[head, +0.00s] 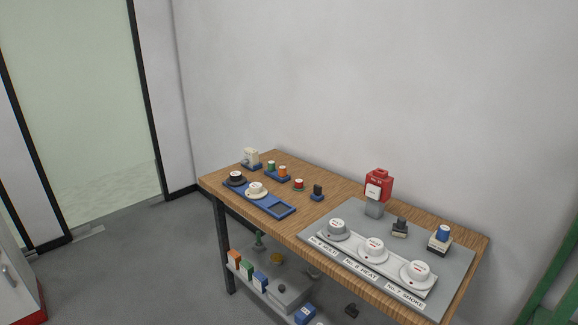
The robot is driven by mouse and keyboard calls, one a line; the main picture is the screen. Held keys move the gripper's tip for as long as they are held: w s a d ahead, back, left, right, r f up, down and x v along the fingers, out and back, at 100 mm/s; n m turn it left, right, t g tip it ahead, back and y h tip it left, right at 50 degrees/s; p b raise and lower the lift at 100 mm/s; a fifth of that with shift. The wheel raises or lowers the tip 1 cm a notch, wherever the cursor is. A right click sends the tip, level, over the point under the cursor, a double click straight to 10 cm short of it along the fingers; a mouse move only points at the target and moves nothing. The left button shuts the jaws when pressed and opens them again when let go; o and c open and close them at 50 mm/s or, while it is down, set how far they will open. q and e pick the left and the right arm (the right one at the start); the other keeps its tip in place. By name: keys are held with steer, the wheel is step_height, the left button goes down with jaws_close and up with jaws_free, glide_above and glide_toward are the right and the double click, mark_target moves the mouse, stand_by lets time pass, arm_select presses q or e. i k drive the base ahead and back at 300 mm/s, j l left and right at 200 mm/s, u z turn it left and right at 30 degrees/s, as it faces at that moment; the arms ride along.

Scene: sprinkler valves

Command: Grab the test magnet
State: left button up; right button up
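I cannot tell for sure which item is the test magnet; no label for it can be read. Small candidates stand on the wooden table (345,206). On the grey panel at the right are a small dark block (400,228) and a blue-capped piece on a dark base (441,239). Neither gripper is in view.
A blue tray (283,210) holds round detectors at the table's left. A lower shelf carries several items. Floor is clear at left; a green frame (556,270) stands at right.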

mark_target(299, 183)
steer(key=i+j+z, duration=0.2)
steer(key=i+j, duration=0.15)
steer(key=j, duration=0.25)
steer(key=i+j+z, duration=0.2)
steer(key=j, duration=0.45)
steer(key=i+j+z, duration=0.1)
steer(key=i+j, duration=0.15)
steer(key=j, duration=0.1)
